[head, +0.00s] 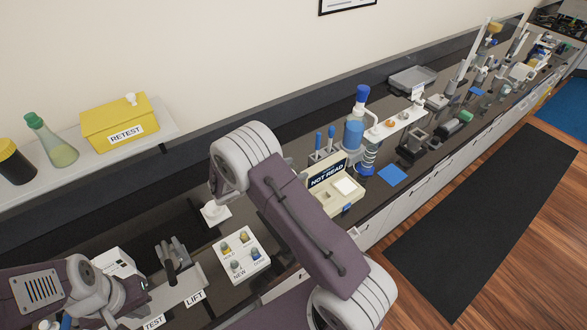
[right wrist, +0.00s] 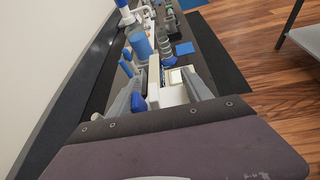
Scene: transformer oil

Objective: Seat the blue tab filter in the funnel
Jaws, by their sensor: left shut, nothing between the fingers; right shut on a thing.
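My left gripper (head: 176,254) is at the lower left of the head view, its grey fingers shut and empty, above the bench by the LIFT label. My right gripper (right wrist: 160,86) shows in the right wrist view. My right arm hides this gripper in the head view. A white tray marked NEW (head: 253,271) holds small pieces with coloured labels. A white piece (head: 215,210) on a pad may be the funnel; I cannot tell.
The NOT READ device (head: 328,176) stands right of my right arm, with blue-handled tools (head: 318,141) and a blue bottle (head: 354,132) behind it. A blue square (head: 392,175) lies near the front edge. A yellow RETEST box (head: 120,118) sits on the back shelf.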

